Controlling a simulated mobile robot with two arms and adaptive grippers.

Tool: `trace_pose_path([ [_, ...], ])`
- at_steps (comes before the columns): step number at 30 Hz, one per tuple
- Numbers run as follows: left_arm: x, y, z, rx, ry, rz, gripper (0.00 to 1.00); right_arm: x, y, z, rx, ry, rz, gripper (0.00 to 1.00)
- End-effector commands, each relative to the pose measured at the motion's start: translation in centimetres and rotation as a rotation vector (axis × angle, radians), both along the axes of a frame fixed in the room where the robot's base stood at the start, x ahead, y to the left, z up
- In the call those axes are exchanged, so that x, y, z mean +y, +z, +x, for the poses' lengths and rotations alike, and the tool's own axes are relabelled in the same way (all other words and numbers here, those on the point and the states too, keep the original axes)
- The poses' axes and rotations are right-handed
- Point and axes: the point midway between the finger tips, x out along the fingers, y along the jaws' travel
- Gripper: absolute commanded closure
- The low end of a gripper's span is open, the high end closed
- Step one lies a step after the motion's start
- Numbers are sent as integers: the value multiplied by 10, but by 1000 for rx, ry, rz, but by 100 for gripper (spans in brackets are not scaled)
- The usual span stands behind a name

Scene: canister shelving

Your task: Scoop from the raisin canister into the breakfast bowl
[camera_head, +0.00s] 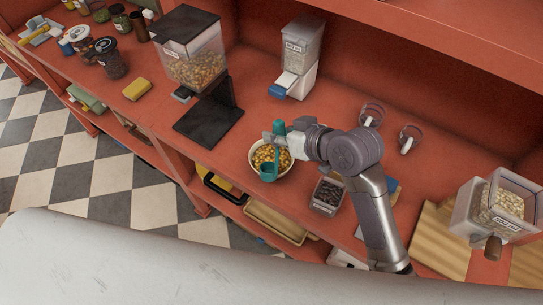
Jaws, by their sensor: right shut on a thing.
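The breakfast bowl (254,168) stands on the red counter in the middle of the view and holds yellow-orange cereal. My right gripper (275,138) is at the bowl's back edge, shut on the upright handle of a teal scoop (268,171). The scoop's cup hangs over the front part of the bowl; I cannot tell whether it touches the cereal or what is in it. A small clear canister (327,207) with dark, raisin-like contents stands right of the bowl, beside my right arm. My left gripper is out of view.
A black-based cereal dispenser (210,122) stands left of the bowl, a white dispenser (299,62) behind it. Two glass mugs (411,137) stand behind my arm. An oat dispenser (494,210) is at far right. A yellow sponge (137,89) and several jars are left.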

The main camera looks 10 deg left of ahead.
Motion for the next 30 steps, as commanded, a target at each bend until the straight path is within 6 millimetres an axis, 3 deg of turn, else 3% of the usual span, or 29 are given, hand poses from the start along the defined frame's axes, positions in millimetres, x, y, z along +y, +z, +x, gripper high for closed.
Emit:
trace_pose_path([
  [2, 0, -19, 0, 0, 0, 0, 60, -2, -12, -15, -99, 2, 5, 100],
  [7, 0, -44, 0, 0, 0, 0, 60, -3, -15, -35, -282, 1, 21, 100],
  [17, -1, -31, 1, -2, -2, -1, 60, -3, -2, -39, -293, 0, 22, 100],
  [30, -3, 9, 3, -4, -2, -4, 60, -5, 27, -72, -290, 0, 22, 100],
])
